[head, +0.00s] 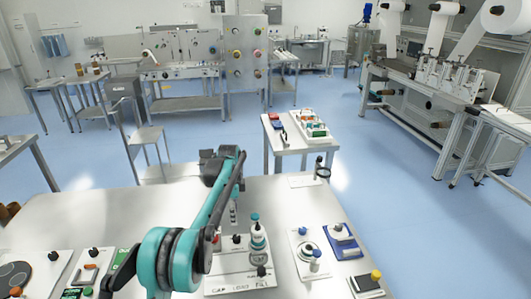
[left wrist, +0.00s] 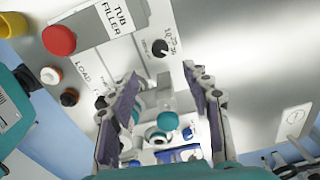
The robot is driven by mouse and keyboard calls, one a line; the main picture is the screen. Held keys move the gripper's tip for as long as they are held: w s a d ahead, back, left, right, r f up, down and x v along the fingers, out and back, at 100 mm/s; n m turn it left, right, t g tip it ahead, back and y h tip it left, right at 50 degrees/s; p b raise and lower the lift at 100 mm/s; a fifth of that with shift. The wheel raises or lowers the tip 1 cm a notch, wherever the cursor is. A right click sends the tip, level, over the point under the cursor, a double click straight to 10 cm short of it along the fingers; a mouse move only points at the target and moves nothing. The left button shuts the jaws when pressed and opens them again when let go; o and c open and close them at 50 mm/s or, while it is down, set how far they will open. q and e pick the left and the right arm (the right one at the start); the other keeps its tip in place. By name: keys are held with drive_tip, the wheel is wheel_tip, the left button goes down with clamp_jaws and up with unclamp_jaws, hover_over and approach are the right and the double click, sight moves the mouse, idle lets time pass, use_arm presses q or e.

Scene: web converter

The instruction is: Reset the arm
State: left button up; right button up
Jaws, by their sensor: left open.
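My left arm is teal and dark and reaches over the steel bench (head: 110,212) in the head view. My left gripper (head: 217,165) is at the far end of that arm, partly hidden by the arm's links. In the left wrist view the same gripper (left wrist: 160,78) has its two grey fingers spread apart, with nothing held between the tips. A teal-capped part (left wrist: 168,120) shows between the fingers, beyond them. My right gripper does not show in either view.
A white bottle with a teal top (head: 257,232) stands on the labelled station at the bench's middle. A blue-based device (head: 342,240) stands to its right. The wrist view shows a TUB FILLER panel (left wrist: 118,20) with a red button (left wrist: 59,40). Blue floor (head: 390,190) is clear at right.

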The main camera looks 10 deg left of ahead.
use_arm(q)
drive_tip(key=s+d+r+n+t, duration=0.1)
drive_tip(key=s+r+n+t, duration=0.1)
drive_tip(key=s+r+n, duration=0.5)
drive_tip(key=s+d+r+n+t, duration=0.15)
drive_tip(key=s+r, duration=0.35)
drive_tip(key=s, duration=0.7)
drive_tip(key=s+f+n+t, duration=0.2)
drive_tip(key=s+f+n, duration=0.1)
drive_tip(key=s, duration=0.5)
drive_tip(key=s+f+n+t, duration=0.1)
drive_tip(key=s+f+n, duration=0.3)
drive_tip(key=s, duration=0.5)
drive_tip(key=shift+s+d+f+t, duration=0.2)
drive_tip(key=shift+s+d+t, duration=0.05)
drive_tip(key=shift+s+t, duration=0.1)
